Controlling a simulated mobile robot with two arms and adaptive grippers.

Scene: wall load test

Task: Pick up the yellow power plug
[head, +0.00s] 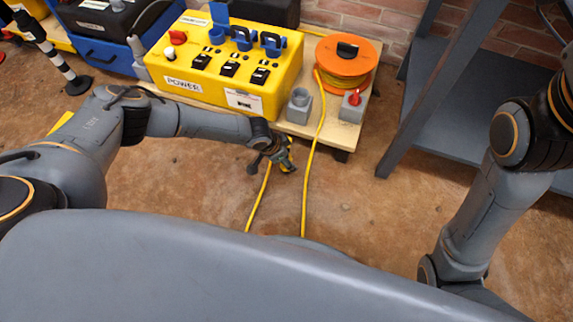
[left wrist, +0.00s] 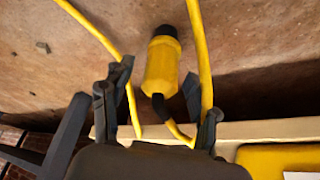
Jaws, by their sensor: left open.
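The yellow power plug (left wrist: 160,68) has a black end and shows in the left wrist view, pointing away from the wrist. A yellow cable leaves its near end through a dark sleeve. My left gripper (left wrist: 158,78) is open, with one finger on each side of the plug and a visible gap on the left. Whether the right finger touches it I cannot tell. In the head view my left gripper (head: 285,160) is over the floor just in front of the wooden platform, and it mostly hides the plug. My right arm shows at the right, but its gripper is out of view.
The yellow power box (head: 195,75), the orange cable reel (head: 343,65), a grey socket (head: 299,106) and a grey block with a red top (head: 352,106) stand on the wooden platform (head: 325,137). Yellow cable (head: 309,180) runs down. A grey metal frame (head: 410,95) stands right.

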